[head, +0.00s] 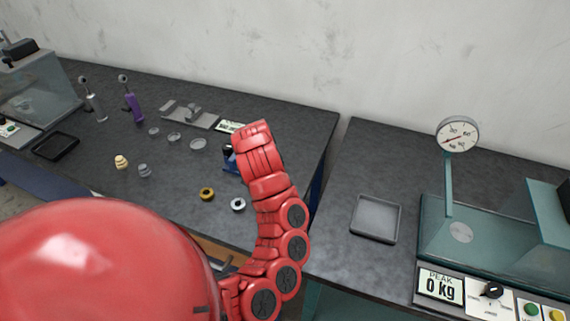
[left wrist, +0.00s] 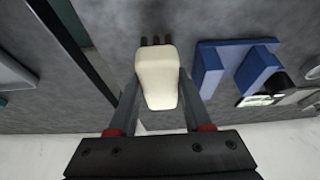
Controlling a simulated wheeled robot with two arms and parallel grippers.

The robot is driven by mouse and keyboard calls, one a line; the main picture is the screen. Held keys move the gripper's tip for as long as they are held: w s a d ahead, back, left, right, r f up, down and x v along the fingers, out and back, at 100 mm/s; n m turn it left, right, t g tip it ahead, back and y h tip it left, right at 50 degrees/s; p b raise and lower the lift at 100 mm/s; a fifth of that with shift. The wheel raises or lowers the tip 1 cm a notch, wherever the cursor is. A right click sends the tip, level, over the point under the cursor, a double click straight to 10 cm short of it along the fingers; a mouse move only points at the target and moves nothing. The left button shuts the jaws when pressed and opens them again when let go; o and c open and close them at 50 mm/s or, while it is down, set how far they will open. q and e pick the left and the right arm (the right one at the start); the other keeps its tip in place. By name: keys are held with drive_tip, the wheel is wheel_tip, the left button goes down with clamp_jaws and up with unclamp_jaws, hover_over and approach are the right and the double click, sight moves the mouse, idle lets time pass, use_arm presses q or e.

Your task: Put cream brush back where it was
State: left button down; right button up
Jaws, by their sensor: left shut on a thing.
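In the left wrist view, my left gripper (left wrist: 158,98) is shut on the cream brush (left wrist: 157,76), with one finger on each side of its body. Several dark prongs stick out of the brush's far end. The brush is over the dark bench top; its height above it is hard to tell. A blue holder (left wrist: 210,70) is to the right of the brush, apart from it. In the head view, the red arm hides the gripper and brush, and only part of the blue holder (head: 230,160) shows beside the arm. My right gripper is not in view.
A gap between the two benches (left wrist: 85,55) is left of the brush. Several small weights and rings, such as a gold ring (head: 207,194), lie on the left bench. A grey tray (head: 376,219) and dial gauge (head: 458,134) are on the right bench.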

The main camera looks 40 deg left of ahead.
use_arm(q)
drive_tip(key=w, duration=0.1)
drive_tip(key=w+b, duration=0.1)
drive_tip(key=w, duration=0.1)
drive_tip(key=w+a+f+b, duration=0.1)
drive_tip(key=shift+w, duration=0.15)
drive_tip(key=p, duration=0.1)
approach(287, 163)
drive_tip(key=shift+x, duration=0.85)
drive_tip(key=shift+w+a+r, duration=0.1)
drive_tip(key=shift+w, duration=0.4)
drive_tip(key=shift+w+f, duration=0.2)
drive_tip(key=shift+w, duration=0.2)
wheel_tip(287, 163, down, 3)
drive_tip(key=shift+f+p, duration=0.2)
drive_tip(key=shift+p, duration=0.95)
drive_tip(key=shift+f, duration=0.3)
drive_tip(key=shift+c, duration=1.7)
unclamp_jaws()
drive_tip(key=shift+r, duration=0.15)
